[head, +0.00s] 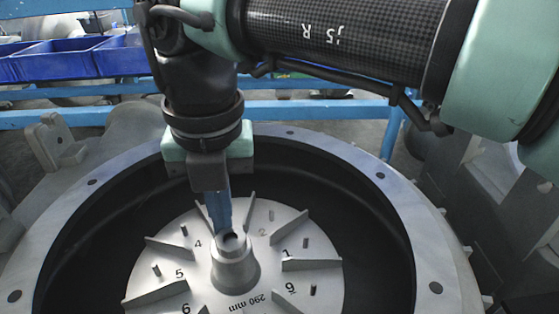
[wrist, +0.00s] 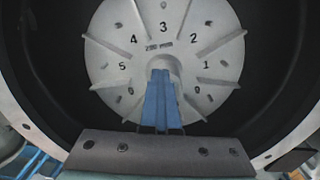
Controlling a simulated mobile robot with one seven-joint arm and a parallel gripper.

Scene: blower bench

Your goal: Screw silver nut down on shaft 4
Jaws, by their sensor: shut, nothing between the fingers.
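The grey impeller disc (head: 215,272) lies in the round housing, with vanes, printed numbers and small studs. The stud by number 4, shaft 4 (head: 184,230), stands left of the hub; it also shows small in the wrist view (wrist: 119,25). My gripper (head: 225,228) points down with its blue fingers shut and empty. The fingertips are at the raised central hub (head: 236,264), right of shaft 4. In the wrist view the shut fingers (wrist: 164,75) cover part of the hub. I cannot make out a separate silver nut in either view.
The wide housing rim (head: 395,205) with bolt holes surrounds the disc, with a dark gap between. Upright vanes (head: 169,247) stand between the studs. Blue bins (head: 75,62) and a blue rail (head: 300,110) are behind.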

